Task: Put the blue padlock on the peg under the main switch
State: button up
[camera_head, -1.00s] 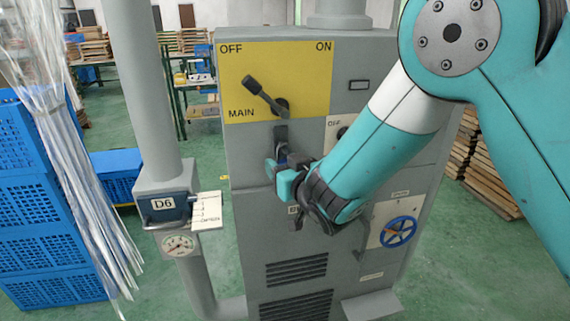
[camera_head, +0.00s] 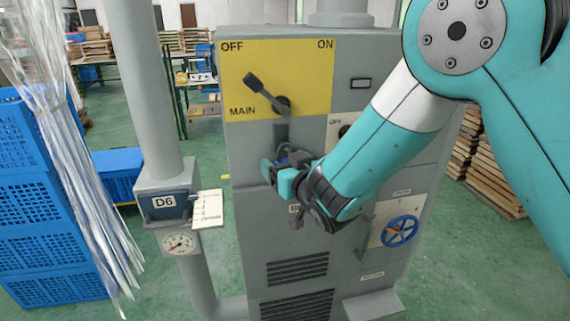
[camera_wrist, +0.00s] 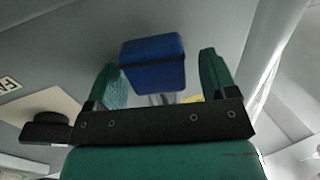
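The blue padlock (camera_head: 284,160) is upright below the main switch, its shackle (camera_head: 289,147) up at the peg's place. It looks hung there, but I cannot see the shackle around the peg. The main switch (camera_head: 265,93) has its lever tilted toward OFF on a yellow plate. A dark grey bracket (camera_head: 281,130) sits under it; the peg itself is hidden. My gripper (camera_head: 277,176) is open just below and in front of the padlock. In the wrist view, the padlock (camera_wrist: 153,66) shows between the spread green fingers, with a gap at the right finger.
A grey pipe (camera_head: 150,90) with a D6 box and note stands left. Plastic strips (camera_head: 75,150) and blue crates (camera_head: 45,230) are further left.

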jog(key=shift+s+d+f+b, duration=0.15)
jog(key=shift+s+b, duration=0.25)
jog(key=shift+b, duration=0.05)
jog(key=f+b+v, duration=0.1)
jog(key=b+v, duration=1.5)
jog(key=b, duration=0.1)
jog(key=s+d+f+g+h, duration=0.35)
jog(key=s+f+g, duration=0.25)
jog(key=f+g, duration=0.25)
jog(key=s+d+f+n+g, duration=0.1)
jog(key=s+d+f+g, duration=0.2)
jog(key=s+g, duration=0.4)
jog(key=s, duration=0.5)
jog(key=shift+n, duration=0.4)
jog(key=shift+d+f, duration=0.1)
